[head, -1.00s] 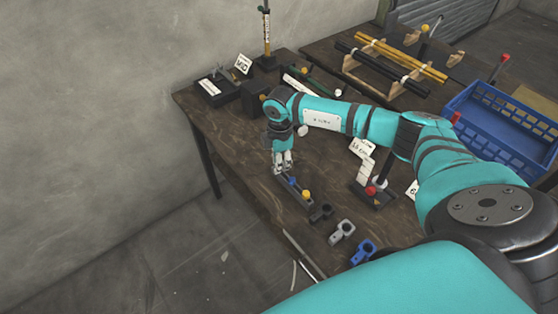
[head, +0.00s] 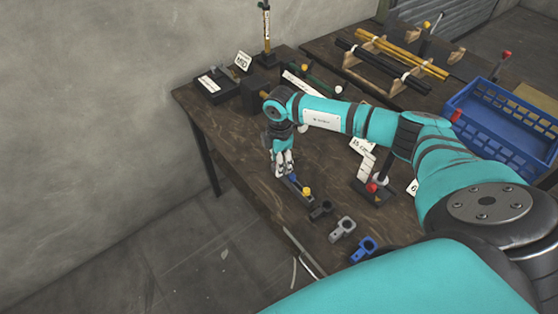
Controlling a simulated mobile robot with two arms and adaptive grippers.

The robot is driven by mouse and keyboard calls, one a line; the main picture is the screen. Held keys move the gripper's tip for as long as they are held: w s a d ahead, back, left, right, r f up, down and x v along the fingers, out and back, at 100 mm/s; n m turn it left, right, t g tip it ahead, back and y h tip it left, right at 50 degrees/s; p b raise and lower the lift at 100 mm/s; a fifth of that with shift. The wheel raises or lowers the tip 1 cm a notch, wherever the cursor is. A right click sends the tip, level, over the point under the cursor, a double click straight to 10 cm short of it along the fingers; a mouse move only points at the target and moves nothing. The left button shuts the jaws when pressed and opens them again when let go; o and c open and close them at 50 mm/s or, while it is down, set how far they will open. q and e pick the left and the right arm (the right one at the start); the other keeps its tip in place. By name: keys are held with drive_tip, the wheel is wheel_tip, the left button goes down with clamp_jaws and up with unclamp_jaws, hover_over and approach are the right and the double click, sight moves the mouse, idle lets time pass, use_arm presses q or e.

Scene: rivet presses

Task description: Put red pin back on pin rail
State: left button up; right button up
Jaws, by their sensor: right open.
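A short dark rail (head: 299,194) lies near the left front part of the brown table. A yellow-topped pin (head: 307,191) and a small blue-topped pin (head: 293,178) show on it. My right gripper (head: 285,173) points down over the rail's far end with its fingers open and hides that end. No red pin can be made out at the rail; one may be hidden behind the fingers. A red knob (head: 371,187) shows beside a dark stand to the right, but I cannot tell whether it is a pin. My left gripper is not in view.
Black, grey (head: 342,229) and blue (head: 363,249) clamp-like parts lie along the table's front edge. A blue crate (head: 470,118) stands at the right. Rods on wooden racks lie at the back.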

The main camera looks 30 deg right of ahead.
wheel_tip(320, 180, up, 12)
idle(0.5)
drive_tip(key=shift+d, duration=0.1)
